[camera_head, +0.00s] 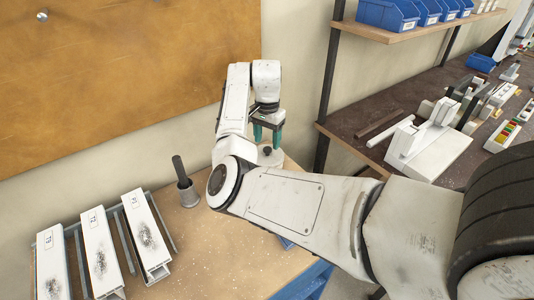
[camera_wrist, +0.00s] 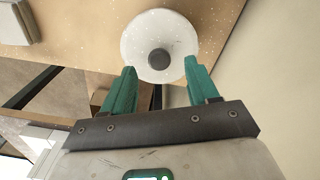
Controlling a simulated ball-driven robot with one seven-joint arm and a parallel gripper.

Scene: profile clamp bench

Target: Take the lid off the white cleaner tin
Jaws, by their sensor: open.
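The white cleaner tin (camera_wrist: 133,45) shows from above in the wrist view as a round white top with a dark grey knob (camera_wrist: 158,58) in its middle. In the head view the tin (camera_head: 275,159) stands on the wooden bench behind my arm, which hides part of it. My gripper (camera_wrist: 160,66) is open, with its two green fingers apart and the knob lying between their tips in the picture. In the head view my gripper (camera_head: 267,143) points down just over the tin. I cannot tell whether the fingertips touch it. Nothing is held.
The wooden bench (camera_head: 205,262) carries a grey cup (camera_head: 188,194) with a dark stick in it and several white profiles (camera_head: 146,234) at the left. A dark shelf post (camera_head: 327,95) stands right of my gripper. The right-hand bench (camera_head: 387,118) holds several blocks and parts.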

